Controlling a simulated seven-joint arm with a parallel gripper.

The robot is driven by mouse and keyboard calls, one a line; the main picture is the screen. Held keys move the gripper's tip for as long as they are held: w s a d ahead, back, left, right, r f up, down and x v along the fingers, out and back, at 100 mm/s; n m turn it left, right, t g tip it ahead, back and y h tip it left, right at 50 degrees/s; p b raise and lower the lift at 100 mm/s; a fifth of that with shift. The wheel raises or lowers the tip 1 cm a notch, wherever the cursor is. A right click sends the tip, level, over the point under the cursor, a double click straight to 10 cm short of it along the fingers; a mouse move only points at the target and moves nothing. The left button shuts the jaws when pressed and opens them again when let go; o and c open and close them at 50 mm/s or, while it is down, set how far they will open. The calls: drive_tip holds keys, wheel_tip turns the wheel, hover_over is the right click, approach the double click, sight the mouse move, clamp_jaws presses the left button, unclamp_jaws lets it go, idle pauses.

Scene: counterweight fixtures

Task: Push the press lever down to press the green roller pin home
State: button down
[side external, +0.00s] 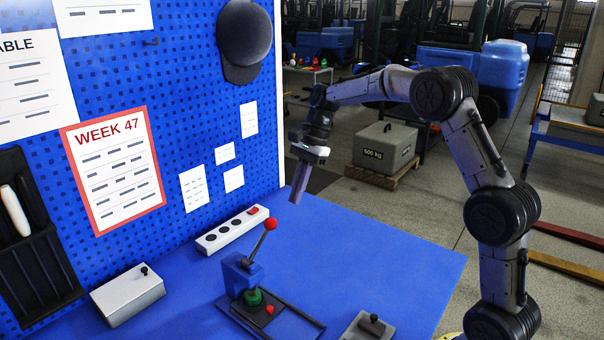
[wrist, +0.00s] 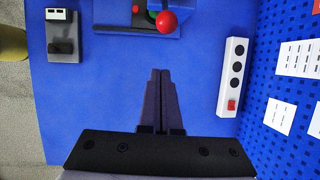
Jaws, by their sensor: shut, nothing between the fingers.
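The press is a blue block (side external: 240,273) on a dark base plate, with a lever ending in a red ball knob (side external: 271,223). The lever is raised and slants up to the right. A green part (side external: 252,297), which looks like the roller pin, sits under the press head; how deep it sits I cannot tell. In the wrist view the red knob (wrist: 166,21) is near the top edge, and the press is partly cut off. My gripper (side external: 295,198) is shut and empty, above the table, apart from the knob. Its closed fingers (wrist: 158,75) point towards the press in the wrist view.
A white power strip (side external: 232,230) with a red switch lies behind the press, by the pegboard (side external: 200,110). A light box (side external: 127,294) stands at left. A grey block with a black knob (side external: 370,326) is at the front. The table's right side (side external: 400,255) is clear.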

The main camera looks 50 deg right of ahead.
drive_tip(key=v, duration=0.4)
drive_tip(key=shift+d+r, duration=0.3)
drive_tip(key=shift+r, duration=0.05)
drive_tip(key=s+a+r+n+t+h, duration=0.1)
drive_tip(key=s+a+r+n, duration=0.2)
drive_tip(key=s+a+r, duration=0.3)
drive_tip(key=s+a+r+n+t+h, duration=0.15)
drive_tip(key=s+a+r, duration=0.3)
drive_tip(key=s, duration=0.45)
drive_tip(key=s+d+f+n+t+h, duration=0.1)
drive_tip(key=s+f+n+t, duration=0.1)
drive_tip(key=s+f+n, duration=0.9)
drive_tip(key=s+n, duration=0.2)
drive_tip(key=s, duration=0.1)
drive_tip(key=shift+s+d+f+n+h, duration=0.15)
drive_tip(key=shift+s+d+n+h, duration=0.15)
drive_tip(key=shift+s+n+h, duration=0.05)
